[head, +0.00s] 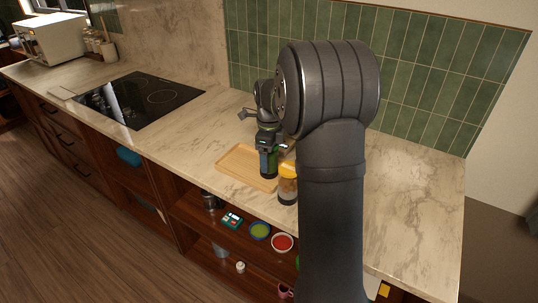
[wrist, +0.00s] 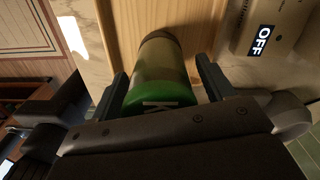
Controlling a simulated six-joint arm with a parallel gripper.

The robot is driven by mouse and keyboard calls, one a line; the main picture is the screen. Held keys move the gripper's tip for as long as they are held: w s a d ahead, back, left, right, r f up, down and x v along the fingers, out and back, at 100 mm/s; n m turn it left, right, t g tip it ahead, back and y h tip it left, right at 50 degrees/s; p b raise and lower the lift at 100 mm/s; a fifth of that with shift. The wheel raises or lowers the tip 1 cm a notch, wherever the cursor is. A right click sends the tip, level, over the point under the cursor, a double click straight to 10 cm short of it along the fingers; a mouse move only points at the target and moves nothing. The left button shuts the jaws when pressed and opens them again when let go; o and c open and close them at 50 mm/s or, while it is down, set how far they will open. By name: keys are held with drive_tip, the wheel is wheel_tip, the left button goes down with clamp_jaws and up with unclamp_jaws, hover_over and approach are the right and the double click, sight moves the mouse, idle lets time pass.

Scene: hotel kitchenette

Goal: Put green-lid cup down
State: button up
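The green-lid cup (wrist: 163,78) fills the middle of the wrist view, its green lid nearest me and its dark base farthest away, over pale wood. In the head view the cup (head: 268,163) is upright below my wrist and appears to stand on the wooden tray (head: 236,172). My gripper (wrist: 162,66) has one finger on each side of the cup. Narrow gaps appear between the fingers and its sides, so it looks open around it. The gripper body also shows in the head view (head: 268,142). The exact contact under the base is hard to see.
A yellow-lid jar (head: 288,184) stands close to the right of the tray. A black cooktop (head: 140,98) lies to the left on the marble counter (head: 195,130). Bowls and small items sit on the shelf below (head: 225,245). A device marked OFF (wrist: 270,35) shows in the wrist view.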

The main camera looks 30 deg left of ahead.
wheel_tip(320, 180, up, 12)
drive_tip(key=shift+r, duration=0.2)
idle(0.4)
drive_tip(key=shift+f, duration=0.15)
wheel_tip(320, 180, down, 12)
drive_tip(key=shift+r, duration=1.8)
